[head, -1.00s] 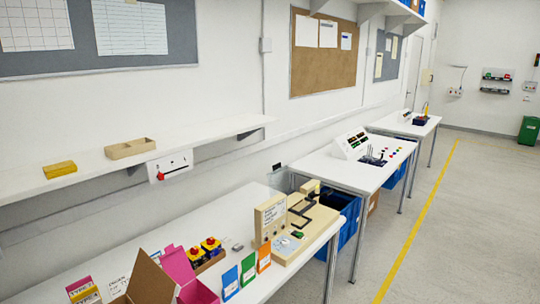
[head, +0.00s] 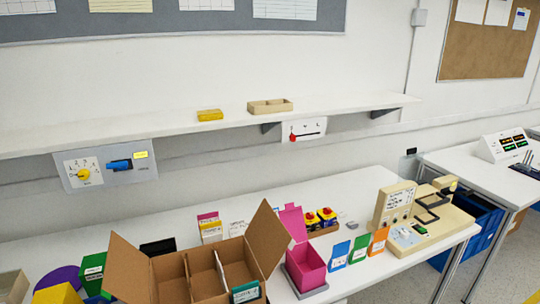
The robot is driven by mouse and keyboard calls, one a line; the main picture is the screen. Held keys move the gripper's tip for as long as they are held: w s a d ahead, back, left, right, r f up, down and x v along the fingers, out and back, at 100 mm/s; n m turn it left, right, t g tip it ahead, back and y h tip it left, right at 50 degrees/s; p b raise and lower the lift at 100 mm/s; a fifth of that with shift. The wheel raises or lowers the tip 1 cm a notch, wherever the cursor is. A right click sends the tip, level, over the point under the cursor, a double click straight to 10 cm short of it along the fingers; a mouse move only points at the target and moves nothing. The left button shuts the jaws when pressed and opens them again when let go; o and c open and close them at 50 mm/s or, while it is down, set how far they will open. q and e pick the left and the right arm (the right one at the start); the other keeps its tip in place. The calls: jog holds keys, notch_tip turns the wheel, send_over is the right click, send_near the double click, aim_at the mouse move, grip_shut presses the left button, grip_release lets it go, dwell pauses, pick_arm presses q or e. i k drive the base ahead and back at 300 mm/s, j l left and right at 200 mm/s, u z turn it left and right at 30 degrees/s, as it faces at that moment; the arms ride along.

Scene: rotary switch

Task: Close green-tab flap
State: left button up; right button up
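An open cardboard box (head: 170,272) with inner dividers stands at the bottom of the head view. Its left flap (head: 130,268) and right flap (head: 268,236) both stand up and lean outward. A white card with a green edge (head: 246,292) shows at the box's front right compartment. I cannot make out a green tab on either flap. A small green upright holder (head: 360,249) stands between a blue one (head: 339,256) and an orange one (head: 378,241), to the right of the box. Neither of my grippers is in view.
A magenta box (head: 306,268) with its lid up stands right of the cardboard box. A beige machine (head: 425,217) is at the table's right end. Green (head: 92,271) and yellow (head: 57,294) things crowd the left. A shelf (head: 350,104) and switch panel (head: 105,166) are behind.

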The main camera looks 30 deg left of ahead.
aim_at(126, 277)
jog(key=u, duration=2)
